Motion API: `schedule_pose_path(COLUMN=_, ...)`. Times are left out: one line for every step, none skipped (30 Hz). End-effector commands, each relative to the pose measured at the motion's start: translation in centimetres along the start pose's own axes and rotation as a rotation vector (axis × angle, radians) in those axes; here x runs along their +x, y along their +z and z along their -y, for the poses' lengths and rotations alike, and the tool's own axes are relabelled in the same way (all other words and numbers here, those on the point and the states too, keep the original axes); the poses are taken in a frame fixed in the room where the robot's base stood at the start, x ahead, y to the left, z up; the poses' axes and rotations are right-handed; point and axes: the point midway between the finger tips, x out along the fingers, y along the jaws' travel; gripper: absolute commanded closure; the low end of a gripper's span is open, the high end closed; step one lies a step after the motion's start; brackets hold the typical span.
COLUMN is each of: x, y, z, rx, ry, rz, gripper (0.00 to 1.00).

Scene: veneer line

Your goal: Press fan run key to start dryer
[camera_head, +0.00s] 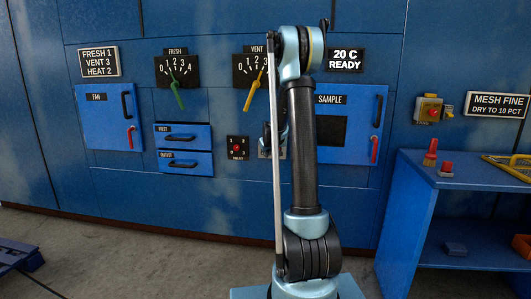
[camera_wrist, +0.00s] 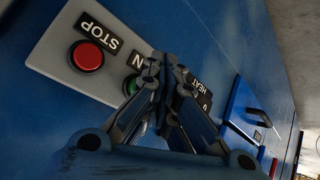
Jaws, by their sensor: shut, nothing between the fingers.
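In the wrist view a grey key panel (camera_wrist: 58,48) on the blue wall carries a red key (camera_wrist: 87,56) marked STOP. Beside it is a green key (camera_wrist: 131,86) under a label of which only the end "N" shows. My gripper (camera_wrist: 167,62) is shut and empty, its fingertips in front of the panel. The fingers cover part of the green key and its label; I cannot tell whether they touch it. In the head view the panel (camera_head: 282,154) is mostly hidden behind my arm, as is the gripper.
A HEAT panel (camera_head: 238,148) with a red knob is close by on the left. The FAN door (camera_head: 110,118), two drawers (camera_head: 183,148) and the SAMPLE door (camera_head: 365,110) have projecting handles. A blue bench (camera_head: 465,172) stands at right. The floor at left is mostly clear.

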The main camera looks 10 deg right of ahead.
Motion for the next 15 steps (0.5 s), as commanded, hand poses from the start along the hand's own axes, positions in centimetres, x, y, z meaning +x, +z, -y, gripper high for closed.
schedule_pose_path(x=0.00, y=0.00, z=0.00, rx=0.000, ry=0.000, rz=0.000, gripper=1.00)
schedule_pose_path(x=0.00, y=0.00, z=0.00, rx=0.000, ry=0.000, rz=0.000, gripper=1.00)
schedule_pose_path(x=0.00, y=0.00, z=-0.01, rx=0.000, ry=0.000, rz=0.000, gripper=1.00)
schedule_pose_path(x=0.00, y=0.00, z=-0.01, rx=0.000, ry=0.000, rz=0.000, gripper=1.00)
schedule_pose_path(x=0.00, y=0.00, z=-0.01, rx=0.000, ry=0.000, rz=0.000, gripper=1.00)
schedule_pose_path(x=0.00, y=0.00, z=-0.01, rx=0.000, ry=0.000, rz=0.000, gripper=1.00)
schedule_pose_path(x=0.00, y=0.00, z=-0.01, rx=0.000, ry=0.000, rz=0.000, gripper=1.00)
schedule_pose_path(x=0.01, y=0.00, z=-0.02, rx=0.000, ry=0.000, rz=0.000, gripper=1.00)
schedule_pose_path(x=0.02, y=-0.02, z=-0.03, rx=0.000, ry=0.000, rz=0.000, gripper=1.00)
schedule_pose_path(x=0.05, y=-0.04, z=-0.05, rx=0.000, ry=0.000, rz=0.000, gripper=1.00)
schedule_pose_path(x=0.08, y=-0.08, z=-0.09, rx=0.000, ry=0.000, rz=0.000, gripper=1.00)
schedule_pose_path(x=0.14, y=-0.13, z=-0.15, rx=0.000, ry=0.000, rz=0.000, gripper=1.00)
schedule_pose_path(x=0.19, y=-0.19, z=-0.20, rx=0.000, ry=0.000, rz=0.000, gripper=1.00)
schedule_pose_path(x=0.24, y=-0.24, z=-0.25, rx=0.000, ry=0.000, rz=0.000, gripper=1.00)
schedule_pose_path(x=0.32, y=-0.32, z=-0.33, rx=0.000, ry=0.000, rz=0.000, gripper=1.00)
